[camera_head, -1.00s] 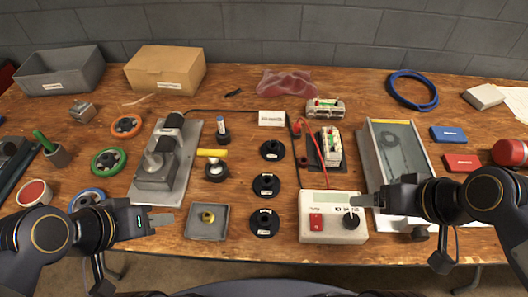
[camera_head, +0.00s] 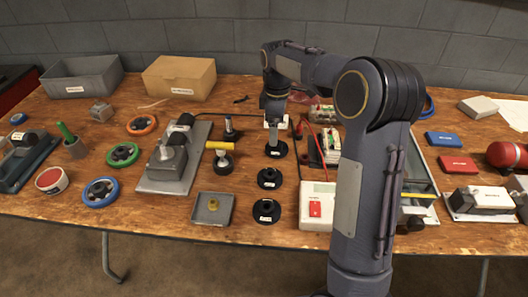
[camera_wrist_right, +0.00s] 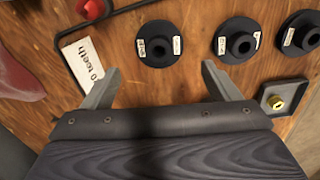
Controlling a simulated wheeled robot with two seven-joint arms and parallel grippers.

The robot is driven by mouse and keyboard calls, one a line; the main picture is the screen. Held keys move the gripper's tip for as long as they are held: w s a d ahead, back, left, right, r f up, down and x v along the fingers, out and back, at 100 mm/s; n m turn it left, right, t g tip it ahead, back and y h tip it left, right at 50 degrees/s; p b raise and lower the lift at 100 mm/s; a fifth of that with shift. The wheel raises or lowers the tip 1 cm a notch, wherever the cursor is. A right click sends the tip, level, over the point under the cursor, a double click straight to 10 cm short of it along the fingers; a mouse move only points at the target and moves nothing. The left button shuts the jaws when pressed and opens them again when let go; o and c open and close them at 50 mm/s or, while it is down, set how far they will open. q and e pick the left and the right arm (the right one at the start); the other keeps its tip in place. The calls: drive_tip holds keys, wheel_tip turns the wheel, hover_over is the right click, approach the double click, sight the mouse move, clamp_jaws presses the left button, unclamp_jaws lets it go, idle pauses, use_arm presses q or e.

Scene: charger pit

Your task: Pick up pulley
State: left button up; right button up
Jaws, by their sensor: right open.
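Three black pulleys with raised hubs and white labels stand in a column on the table: the far pulley (camera_head: 276,151), the middle pulley (camera_head: 269,178) and the near pulley (camera_head: 265,211). My right gripper (camera_wrist_right: 160,82) is open and empty above the table. In the right wrist view the far pulley (camera_wrist_right: 158,55) lies just ahead of the gap between its fingertips, with no contact visible. The middle pulley (camera_wrist_right: 238,52) and near pulley (camera_wrist_right: 302,40) are off to the right. A white card reading "0 teeth" (camera_wrist_right: 82,65) lies by one finger. My left gripper is out of view.
A grey tray (camera_head: 199,216) with a brass part sits at the front.

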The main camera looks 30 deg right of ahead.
sight(277, 147)
drive_tip(key=f, duration=0.3)
drive_tip(key=f+b, duration=0.1)
drive_tip(key=f, duration=0.2)
drive_tip(key=shift+s+d+f, duration=0.1)
drive_tip(key=shift+d+f, duration=0.1)
drive_tip(key=shift+f, duration=0.2)
drive_tip(key=c, duration=1.1)
